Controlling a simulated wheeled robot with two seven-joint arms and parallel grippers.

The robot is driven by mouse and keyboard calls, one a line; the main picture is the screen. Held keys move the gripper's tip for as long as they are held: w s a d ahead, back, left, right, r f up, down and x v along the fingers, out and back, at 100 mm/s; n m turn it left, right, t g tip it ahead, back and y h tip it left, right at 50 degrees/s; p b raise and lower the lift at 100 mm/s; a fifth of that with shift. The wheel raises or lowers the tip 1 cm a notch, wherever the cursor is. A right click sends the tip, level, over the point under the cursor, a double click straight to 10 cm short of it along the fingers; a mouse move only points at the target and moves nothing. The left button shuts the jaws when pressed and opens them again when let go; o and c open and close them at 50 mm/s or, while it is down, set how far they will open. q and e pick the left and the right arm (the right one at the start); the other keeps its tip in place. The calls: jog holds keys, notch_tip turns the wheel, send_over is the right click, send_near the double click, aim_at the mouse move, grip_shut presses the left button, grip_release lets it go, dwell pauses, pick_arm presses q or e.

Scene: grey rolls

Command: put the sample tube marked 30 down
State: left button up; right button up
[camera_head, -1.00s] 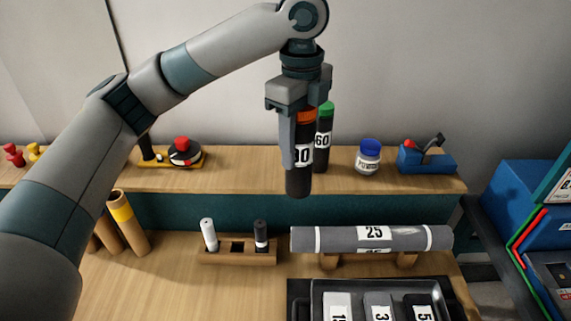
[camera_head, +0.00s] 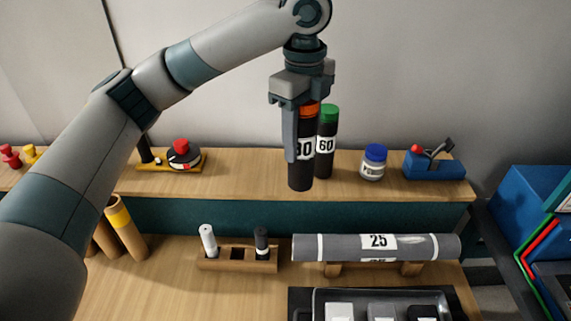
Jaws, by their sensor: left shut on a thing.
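The sample tube marked 30 (camera_head: 302,172) is a dark tube with an orange cap and a white label, partly covered by a gripper finger. My left gripper (camera_head: 300,120) is shut on it near its capped end and holds it upright. The tube's lower end shows against the raised wooden shelf (camera_head: 240,180); I cannot tell whether it touches the shelf. A dark tube marked 60 (camera_head: 327,148) with a green cap stands on the shelf just right of the held tube. My right gripper is out of view.
A jar with a blue lid (camera_head: 373,163) and a blue device (camera_head: 434,164) stand right on the shelf. A tape dispenser (camera_head: 180,158) stands left. Below are a wooden marker holder (camera_head: 238,264), a grey roll marked 25 (camera_head: 410,247) and a dark tray (camera_head: 300,300).

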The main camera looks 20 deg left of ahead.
pick_arm(q)
jog(key=w+a+f+p, duration=0.4)
jog(key=w+a+f, duration=0.2)
jog(key=w, duration=0.3)
jog(key=shift+f, duration=0.25)
notch_tip(320, 180, down, 4)
jog(key=shift+p, duration=1.15)
jog(key=shift+f, duration=0.1)
jog(key=o, duration=1.1)
